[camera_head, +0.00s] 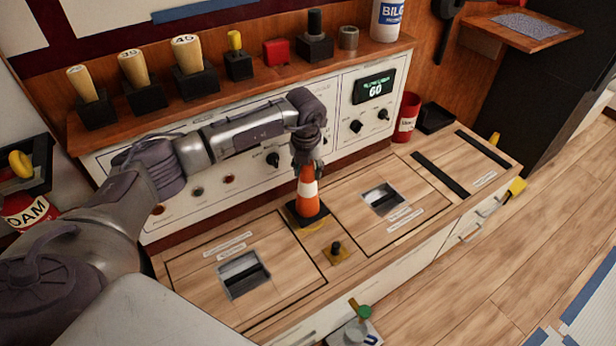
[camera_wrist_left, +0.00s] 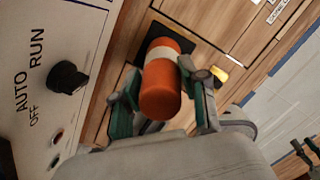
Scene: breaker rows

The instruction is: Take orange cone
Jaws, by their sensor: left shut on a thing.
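The orange cone (camera_head: 308,196) has a white band and a black square base, and stands upright on the wooden counter in the head view. My left gripper (camera_head: 309,150) is over it from above, its fingers at the cone's upper part. In the left wrist view the cone (camera_wrist_left: 160,88) sits between the two fingers of my left gripper (camera_wrist_left: 163,110), which is shut on it. The base appears to rest on the counter.
Two framed panels with metal slots (camera_head: 244,275) flank the cone on the counter (camera_head: 300,262). A small black knob (camera_head: 336,248) stands just in front. Behind is a control panel with a display (camera_head: 374,87) and a shelf with several handles. A red cup (camera_head: 406,117) stands back right.

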